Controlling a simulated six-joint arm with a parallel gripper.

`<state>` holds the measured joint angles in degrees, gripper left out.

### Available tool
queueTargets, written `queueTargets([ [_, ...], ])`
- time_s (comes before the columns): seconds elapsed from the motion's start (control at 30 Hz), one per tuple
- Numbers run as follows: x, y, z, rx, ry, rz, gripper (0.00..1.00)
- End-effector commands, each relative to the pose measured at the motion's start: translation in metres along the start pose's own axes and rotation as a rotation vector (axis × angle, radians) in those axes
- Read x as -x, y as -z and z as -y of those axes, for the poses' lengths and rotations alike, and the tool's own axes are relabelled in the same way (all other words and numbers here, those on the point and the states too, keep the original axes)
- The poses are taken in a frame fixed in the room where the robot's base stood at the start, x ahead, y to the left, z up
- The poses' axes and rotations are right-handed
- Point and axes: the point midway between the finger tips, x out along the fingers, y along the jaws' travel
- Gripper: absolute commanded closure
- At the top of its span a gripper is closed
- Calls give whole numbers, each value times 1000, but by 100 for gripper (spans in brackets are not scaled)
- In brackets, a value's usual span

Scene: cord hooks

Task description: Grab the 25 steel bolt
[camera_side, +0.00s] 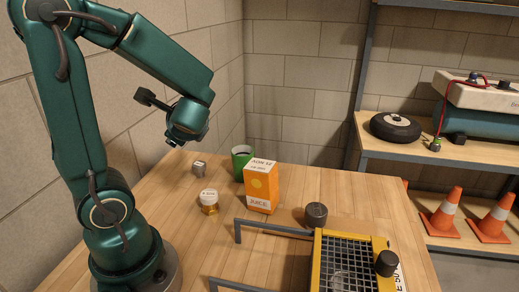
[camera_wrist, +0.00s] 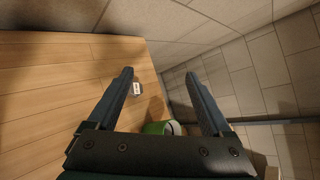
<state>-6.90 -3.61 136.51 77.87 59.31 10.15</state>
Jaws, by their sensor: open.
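My gripper (camera_wrist: 159,74) is open and empty, with its two dark fingers spread in the wrist view. In the side view it is above the back left of the table, its fingers barely visible. A small grey metal piece (camera_side: 198,169) with a label lies on the table near the back left edge; it may be the steel bolt, but its shape and number are not clear. In the wrist view this grey piece (camera_wrist: 137,91) shows just right of the left finger, on the table below and apart from it.
A green mug (camera_side: 241,162), an orange juice carton (camera_side: 261,188) and a small amber jar (camera_side: 209,203) stand near the grey piece. A yellow-framed mesh rack (camera_side: 318,260), a dark cylinder (camera_side: 316,214) and grey rods are at front right. A wall is close behind.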

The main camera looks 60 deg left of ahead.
Motion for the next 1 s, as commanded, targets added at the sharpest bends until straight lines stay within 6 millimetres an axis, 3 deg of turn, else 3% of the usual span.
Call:
queueTargets([
  [0.2, -49, 14, 26, -455, 129, 107, 16],
  [0.4, -83, 42, 19, -726, 160, 100, 16],
  [0.6, -98, 50, -5, -803, 101, 82, 16],
  [1.0, -113, 68, -26, -806, 91, 81, 16],
])
